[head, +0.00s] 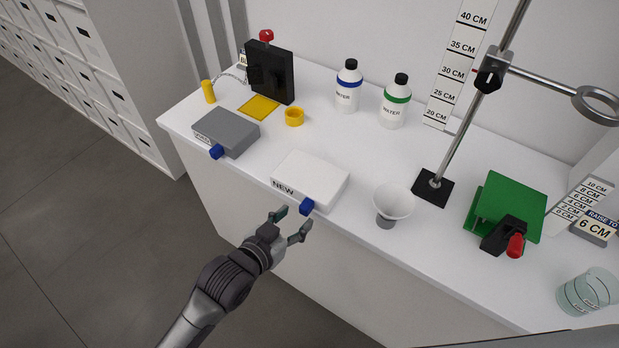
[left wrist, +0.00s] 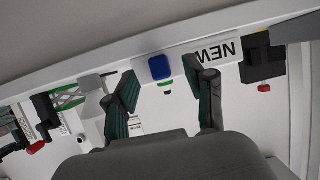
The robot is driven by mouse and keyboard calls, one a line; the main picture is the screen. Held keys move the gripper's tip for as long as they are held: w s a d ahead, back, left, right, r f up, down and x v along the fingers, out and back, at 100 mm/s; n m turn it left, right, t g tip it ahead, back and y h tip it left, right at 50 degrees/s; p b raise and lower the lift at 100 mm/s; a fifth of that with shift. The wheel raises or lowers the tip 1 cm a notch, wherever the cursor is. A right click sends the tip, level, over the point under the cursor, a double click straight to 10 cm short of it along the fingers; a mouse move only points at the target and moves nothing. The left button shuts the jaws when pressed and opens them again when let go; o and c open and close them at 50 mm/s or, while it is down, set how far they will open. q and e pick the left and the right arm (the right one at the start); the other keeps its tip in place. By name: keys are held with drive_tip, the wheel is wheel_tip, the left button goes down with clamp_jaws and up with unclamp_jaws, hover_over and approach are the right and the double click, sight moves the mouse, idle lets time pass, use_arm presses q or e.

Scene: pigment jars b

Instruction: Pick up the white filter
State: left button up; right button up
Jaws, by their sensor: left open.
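The white filter (head: 312,178) is a flat white box marked NEW, lying near the front edge of the white counter (head: 248,172). A blue knob (head: 307,206) sticks out from its front side. My left gripper (head: 292,223) is open and empty, just in front of the knob and apart from it, beyond the counter edge. In the left wrist view, the blue knob (left wrist: 159,68) shows between the two fingertips, and the NEW label (left wrist: 214,54) appears upside down. My right gripper is not in view.
A grey box (head: 228,130) with a blue knob lies to the left. A white funnel-like cup (head: 392,202) stands close on the right, before a stand with a black base (head: 433,188). Two water bottles (head: 347,88) stand behind.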

sight(302, 212)
use_arm(q)
drive_tip(key=x, duration=0.4)
drive_tip(key=shift+w+d+r+p, duration=0.1)
drive_tip(key=shift+d+p, duration=0.1)
drive_tip(key=shift+p, duration=0.2)
clamp_jaws()
